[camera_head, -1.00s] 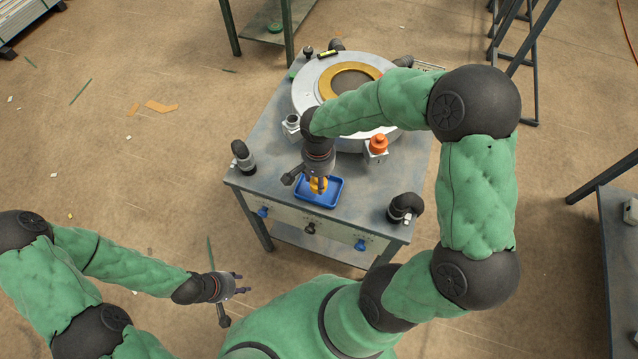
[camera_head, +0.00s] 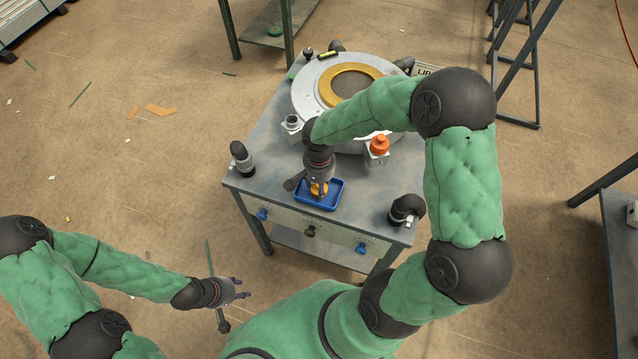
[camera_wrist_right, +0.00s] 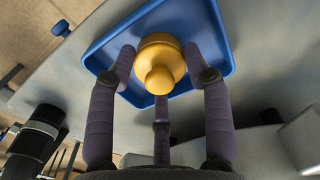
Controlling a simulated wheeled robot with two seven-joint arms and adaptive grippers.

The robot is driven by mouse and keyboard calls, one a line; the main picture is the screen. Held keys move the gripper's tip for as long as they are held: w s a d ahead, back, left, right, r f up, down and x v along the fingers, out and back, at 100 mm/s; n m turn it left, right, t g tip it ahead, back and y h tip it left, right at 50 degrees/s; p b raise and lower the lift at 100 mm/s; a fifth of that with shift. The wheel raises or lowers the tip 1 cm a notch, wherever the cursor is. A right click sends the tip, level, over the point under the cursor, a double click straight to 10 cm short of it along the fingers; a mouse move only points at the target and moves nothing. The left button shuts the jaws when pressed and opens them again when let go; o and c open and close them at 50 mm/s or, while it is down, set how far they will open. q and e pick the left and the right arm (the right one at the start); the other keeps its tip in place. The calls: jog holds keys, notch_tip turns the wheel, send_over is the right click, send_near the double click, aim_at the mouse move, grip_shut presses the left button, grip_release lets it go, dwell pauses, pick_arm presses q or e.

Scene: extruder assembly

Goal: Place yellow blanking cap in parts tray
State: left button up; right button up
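The yellow blanking cap (camera_head: 319,189) is between the fingers of my right gripper (camera_head: 319,183), over the blue parts tray (camera_head: 330,203) at the front of the table. In the right wrist view the cap (camera_wrist_right: 160,62) shows its round knob towards the camera, and the three dark fingers (camera_wrist_right: 160,75) close around its rim. The tray (camera_wrist_right: 108,42) lies right behind it; whether the cap touches the tray floor I cannot tell. My left gripper (camera_head: 241,289) is open and empty, low at the left, away from the table.
A large round grey unit with a golden ring (camera_head: 352,83) fills the table's back. An orange cap (camera_head: 379,145) sits on a block right of my right gripper. Black elbow fittings stand at the left (camera_head: 242,158) and right (camera_head: 405,210) table edges. Blue knobs (camera_head: 262,214) line the front.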

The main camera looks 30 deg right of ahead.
jog(key=shift+o, duration=0.9)
jog(key=shift+r, duration=0.25)
notch_tip(320, 180, up, 12)
jog(key=p, duration=0.3)
jog(key=shift+p, duration=0.4)
